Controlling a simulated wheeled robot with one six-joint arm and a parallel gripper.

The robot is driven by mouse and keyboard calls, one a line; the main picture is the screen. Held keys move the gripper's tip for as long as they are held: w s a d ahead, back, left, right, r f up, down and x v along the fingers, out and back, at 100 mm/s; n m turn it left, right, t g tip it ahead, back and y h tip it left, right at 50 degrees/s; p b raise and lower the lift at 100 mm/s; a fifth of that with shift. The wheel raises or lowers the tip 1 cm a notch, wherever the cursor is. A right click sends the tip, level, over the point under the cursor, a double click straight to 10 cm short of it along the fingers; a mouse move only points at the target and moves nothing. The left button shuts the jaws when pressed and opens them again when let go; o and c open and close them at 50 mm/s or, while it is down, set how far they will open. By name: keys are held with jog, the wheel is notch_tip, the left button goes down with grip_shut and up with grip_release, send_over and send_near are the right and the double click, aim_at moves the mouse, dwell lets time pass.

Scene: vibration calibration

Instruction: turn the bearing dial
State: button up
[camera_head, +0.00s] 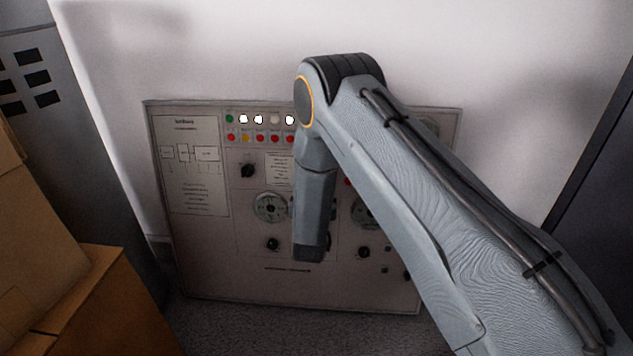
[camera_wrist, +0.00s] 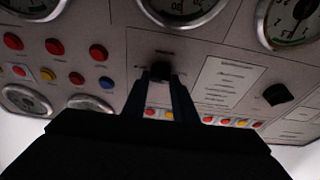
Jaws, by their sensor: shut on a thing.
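A black dial knob (camera_wrist: 160,70) sits on the pale control panel, between the two fingers of my gripper (camera_wrist: 163,80) in the wrist view. The fingers are shut on it, one on each side. Small lettering sits above and below the knob, too small to read, so I cannot tell from its label that it is the bearing dial. In the head view my arm's forearm hangs in front of the panel (camera_head: 200,270) and hides the gripper and the held knob.
Another black knob (camera_wrist: 278,94) is beside a printed sheet (camera_wrist: 225,90). Round gauges (camera_wrist: 290,20), coloured buttons (camera_wrist: 55,46) and lamps surround the held knob. Cardboard boxes (camera_head: 110,300) stand at left in the head view, a dark cabinet (camera_head: 600,190) at right.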

jog(key=o, duration=1)
jog(key=shift+o, duration=0.2)
jog(key=s, duration=0.7)
jog(key=shift+s+f+p, duration=0.35)
jog(key=shift+s+p, duration=0.05)
jog(key=shift+p, duration=0.05)
